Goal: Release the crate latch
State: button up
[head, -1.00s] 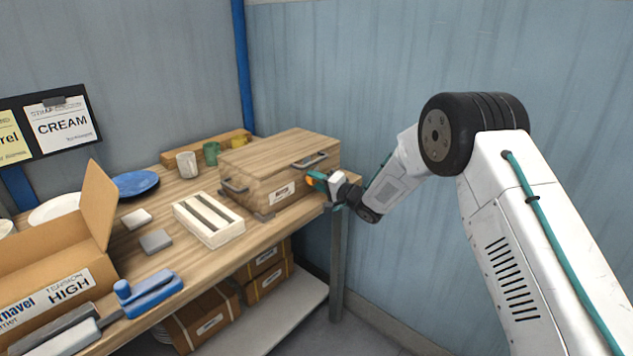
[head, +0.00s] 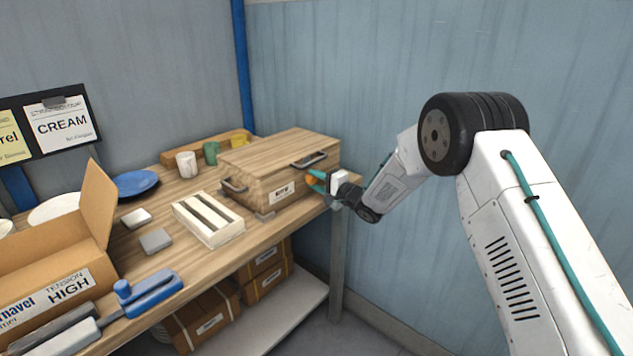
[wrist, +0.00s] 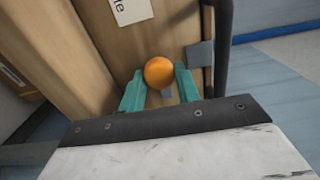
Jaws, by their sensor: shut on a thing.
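The wooden crate (head: 255,192) stands closed at the right end of the workbench, with a pale label (head: 282,190) on its front. A round orange knob (wrist: 159,72) shows at the crate's front in the wrist view, near a grey metal plate (wrist: 200,54). I take it to be the latch's knob. My gripper (head: 313,181) is at the right end of the crate's front. Its teal fingers (wrist: 160,80) are on either side of the knob and shut on it. The knob's mounting is partly hidden.
A dark handle (head: 309,160) is close above my gripper; another handle (head: 234,186) is at the crate's left. A white slotted block (head: 208,220) and cups (head: 187,164) stand to the left. The blue wall (head: 440,60) is behind my arm.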

jog(key=o, duration=0.9)
jog(key=shift+d, duration=0.1)
jog(key=v, duration=0.7)
jog(key=shift+s+d, duration=0.25)
